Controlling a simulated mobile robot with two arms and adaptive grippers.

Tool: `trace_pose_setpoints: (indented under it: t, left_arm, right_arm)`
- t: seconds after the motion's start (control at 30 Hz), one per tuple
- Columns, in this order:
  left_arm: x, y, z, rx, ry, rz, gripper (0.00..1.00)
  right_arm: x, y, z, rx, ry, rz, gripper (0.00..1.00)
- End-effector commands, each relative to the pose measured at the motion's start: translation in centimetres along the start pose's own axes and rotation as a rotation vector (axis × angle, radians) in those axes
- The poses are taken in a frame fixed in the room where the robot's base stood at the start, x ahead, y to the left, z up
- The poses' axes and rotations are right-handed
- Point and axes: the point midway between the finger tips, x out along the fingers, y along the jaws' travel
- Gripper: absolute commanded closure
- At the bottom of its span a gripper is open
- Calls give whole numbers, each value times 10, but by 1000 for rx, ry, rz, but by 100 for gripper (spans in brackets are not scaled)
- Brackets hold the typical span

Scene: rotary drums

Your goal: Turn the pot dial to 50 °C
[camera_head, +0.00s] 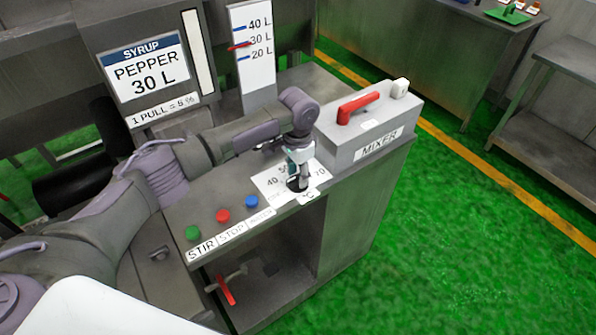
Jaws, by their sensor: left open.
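The pot dial's white scale plate (270,184) lies on the grey counter top, with the numbers 40 and 70 and a °C mark partly readable. My left arm comes in from the left. Its gripper (297,183) points down over the dial, open, with its fingertips at the black knob. The gripper hides most of the knob, its pointer and the part of the scale around 50, so I cannot tell the setting or whether the fingers touch the knob. My right gripper does not show.
Green (193,233), red (223,215) and blue (251,201) buttons sit left of the dial. The mixer box (345,147) with a red lever (358,108) stands right behind it. The syrup panel (150,75) and litre gauge (251,75) rise behind. Green floor lies open at right.

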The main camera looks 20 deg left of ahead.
Motion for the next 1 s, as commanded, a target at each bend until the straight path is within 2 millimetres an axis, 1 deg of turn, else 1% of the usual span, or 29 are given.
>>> trace_pose_setpoints:
  t: [0.2, 0.27, 0.3, 0.47, 0.5, 0.8, 1.0]
  left_arm:
    - [0, 0, 0, 0, 0, 0, 56]
    - [0, 0, 0, 0, 0, 0, 65]
    - [0, 0, 0, 0, 0, 0, 71]
    - [0, 0, 0, 0, 1, 0, 98]
    - [0, 0, 0, 0, 1, 0, 100]
    - [-1, 0, 0, 16, 1, 0, 100]
    - [-2, 1, -1, 94, 1, 2, 100]
  right_arm:
    - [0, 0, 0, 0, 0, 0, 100]
    - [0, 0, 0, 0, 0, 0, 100]
    - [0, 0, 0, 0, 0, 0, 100]
    - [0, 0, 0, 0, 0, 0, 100]
    - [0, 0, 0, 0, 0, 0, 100]
    - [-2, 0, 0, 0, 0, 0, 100]
    - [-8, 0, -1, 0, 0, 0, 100]
